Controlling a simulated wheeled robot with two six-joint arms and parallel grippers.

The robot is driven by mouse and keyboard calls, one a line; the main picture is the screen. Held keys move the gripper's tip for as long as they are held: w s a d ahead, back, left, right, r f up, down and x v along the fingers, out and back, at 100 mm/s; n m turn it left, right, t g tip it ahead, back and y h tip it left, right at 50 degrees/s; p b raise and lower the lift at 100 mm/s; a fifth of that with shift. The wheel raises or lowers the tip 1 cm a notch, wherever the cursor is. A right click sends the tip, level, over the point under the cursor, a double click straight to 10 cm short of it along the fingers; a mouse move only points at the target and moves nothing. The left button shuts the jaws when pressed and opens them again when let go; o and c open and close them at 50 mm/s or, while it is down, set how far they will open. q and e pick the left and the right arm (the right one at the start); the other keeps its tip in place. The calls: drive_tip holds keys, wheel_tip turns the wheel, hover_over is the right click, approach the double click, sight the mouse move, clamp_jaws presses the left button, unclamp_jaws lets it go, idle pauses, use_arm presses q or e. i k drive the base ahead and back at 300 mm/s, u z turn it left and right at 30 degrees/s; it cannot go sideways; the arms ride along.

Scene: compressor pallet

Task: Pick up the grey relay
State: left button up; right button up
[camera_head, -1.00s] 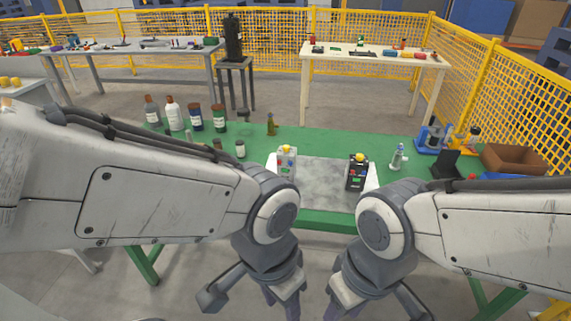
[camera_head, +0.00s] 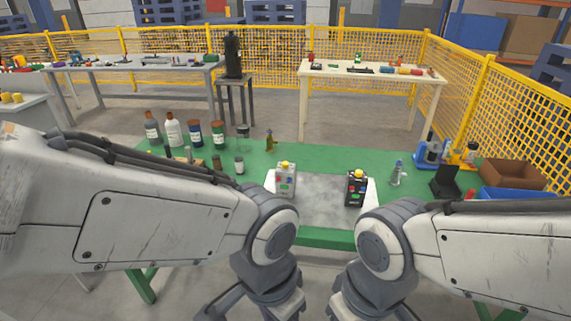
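The grey relay (camera_head: 287,182), a light grey box with a yellow knob on top and coloured buttons, stands upright on the pale grey plate (camera_head: 318,205) on the green table. A similar black box (camera_head: 357,190) with a yellow knob stands to its right. My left gripper (camera_head: 250,308) is low in the view, in front of the table and below the grey relay. My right gripper (camera_head: 372,308) is low on the right side, also short of the table. Both grippers are cut off by the bottom edge, so their fingertips are hidden. Neither touches the relay.
Several bottles (camera_head: 173,131) stand at the table's back left, with a small olive bottle (camera_head: 269,141) nearer the middle. A clear flask (camera_head: 397,174), a black stand (camera_head: 446,181) and a brown bin (camera_head: 511,174) are on the right. Yellow mesh fencing (camera_head: 500,115) encloses the area.

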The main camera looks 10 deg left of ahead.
sight(284, 189)
drive_tip(key=u, duration=0.6)
drive_tip(key=i, duration=1.4)
drive_tip(key=z, duration=0.6)
